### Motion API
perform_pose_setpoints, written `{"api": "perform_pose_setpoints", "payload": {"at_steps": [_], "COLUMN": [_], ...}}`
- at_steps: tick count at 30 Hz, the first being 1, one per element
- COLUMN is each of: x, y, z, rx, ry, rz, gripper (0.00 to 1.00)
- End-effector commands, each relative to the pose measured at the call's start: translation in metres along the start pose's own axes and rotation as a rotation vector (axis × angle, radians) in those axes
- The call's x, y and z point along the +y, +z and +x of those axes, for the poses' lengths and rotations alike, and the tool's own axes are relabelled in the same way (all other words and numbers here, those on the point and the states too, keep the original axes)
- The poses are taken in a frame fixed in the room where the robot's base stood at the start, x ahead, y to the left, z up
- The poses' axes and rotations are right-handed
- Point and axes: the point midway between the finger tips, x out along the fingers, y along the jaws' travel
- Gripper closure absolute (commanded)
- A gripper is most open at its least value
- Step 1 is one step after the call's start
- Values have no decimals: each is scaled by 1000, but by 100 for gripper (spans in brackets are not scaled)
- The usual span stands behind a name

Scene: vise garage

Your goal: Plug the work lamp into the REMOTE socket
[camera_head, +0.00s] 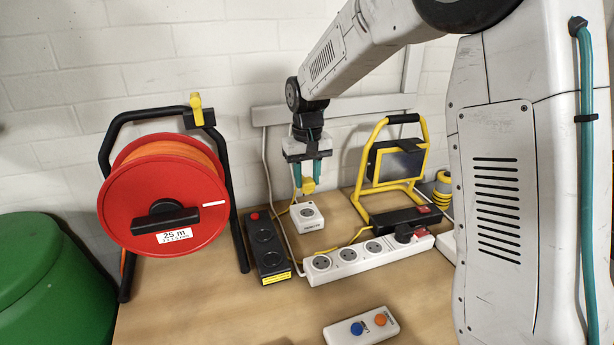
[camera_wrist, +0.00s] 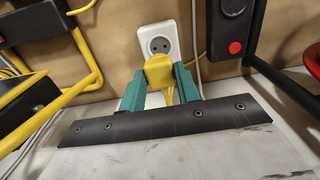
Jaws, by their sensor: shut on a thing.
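My gripper (camera_head: 307,172) points down with its teal fingers shut on the yellow plug (camera_head: 308,185). The plug is held above a white single-socket box (camera_head: 316,225) on the bench, apart from it as far as I can tell. Dark lettering on the box front is too small to read surely. In the wrist view, the plug (camera_wrist: 158,70) sits between the fingers (camera_wrist: 159,82), just short of the round two-hole socket face (camera_wrist: 159,45). The yellow-framed work lamp (camera_head: 400,163) stands behind to the right. A yellow cable trails from the plug.
A black socket strip (camera_head: 267,249) with a red button lies left of the white box. A white multi-socket strip (camera_head: 347,262) lies in front. A remote with blue and orange buttons (camera_head: 345,331) is at the front. A red cable reel (camera_head: 130,205) stands left.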

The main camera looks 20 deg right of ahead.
Motion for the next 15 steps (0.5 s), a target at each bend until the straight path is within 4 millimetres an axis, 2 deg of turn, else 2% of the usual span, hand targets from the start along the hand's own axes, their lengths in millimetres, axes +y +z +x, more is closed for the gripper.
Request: {"api": "perform_pose_setpoints", "payload": {"at_steps": [8,15], "x": [0,0], "y": [0,0], "z": [4,25], "rx": [-1,-3], "ry": [0,0], "rz": [1,2], "gripper": [88,88]}}
